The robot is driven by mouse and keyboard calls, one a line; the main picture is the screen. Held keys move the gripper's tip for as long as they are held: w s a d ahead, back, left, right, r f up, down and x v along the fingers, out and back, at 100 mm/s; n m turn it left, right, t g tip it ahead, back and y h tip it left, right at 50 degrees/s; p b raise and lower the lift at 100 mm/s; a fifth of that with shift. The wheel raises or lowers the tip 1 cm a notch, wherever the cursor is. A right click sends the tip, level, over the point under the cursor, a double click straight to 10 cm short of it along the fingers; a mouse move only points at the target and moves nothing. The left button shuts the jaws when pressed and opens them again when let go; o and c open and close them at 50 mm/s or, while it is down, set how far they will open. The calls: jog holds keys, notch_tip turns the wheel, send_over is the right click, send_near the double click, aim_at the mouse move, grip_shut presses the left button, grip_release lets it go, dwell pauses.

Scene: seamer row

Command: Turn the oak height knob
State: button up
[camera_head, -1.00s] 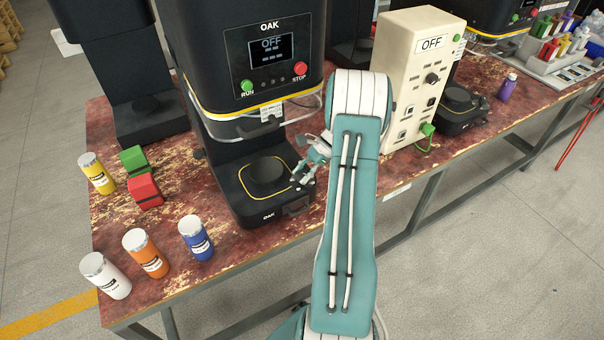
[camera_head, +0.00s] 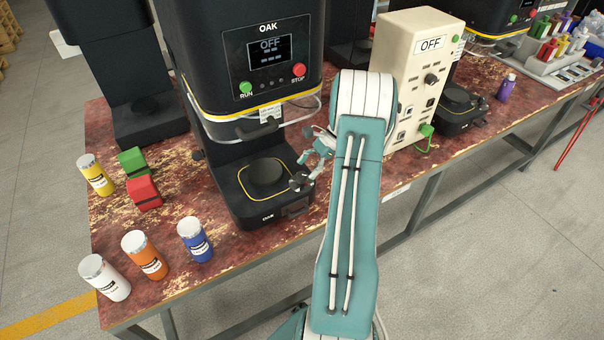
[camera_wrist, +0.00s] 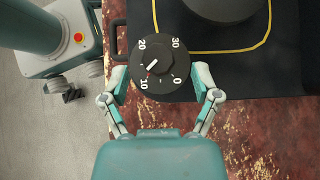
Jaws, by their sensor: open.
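The oak machine (camera_head: 262,70) is black with a yellow band, and its small screen reads OFF. Its height knob (camera_wrist: 160,62) is a round black dial with white marks 0, 10, 20 and 30 in the wrist view; the pointer sits near 10. My gripper (camera_wrist: 163,80) is open, with one finger on each side of the near half of the knob; whether the pads touch it I cannot tell. In the head view my gripper (camera_head: 306,165) is at the right side of the machine's base (camera_head: 245,203), and the knob is largely hidden there.
Yellow, white, orange and blue canisters (camera_head: 195,239) stand at the left of the worn table (camera_head: 215,260), with green and red blocks (camera_head: 144,193). A beige control box (camera_head: 413,80) marked OFF stands to the right of my arm.

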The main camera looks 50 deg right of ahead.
jog(key=v, duration=0.9)
jog(key=shift+f, duration=0.1)
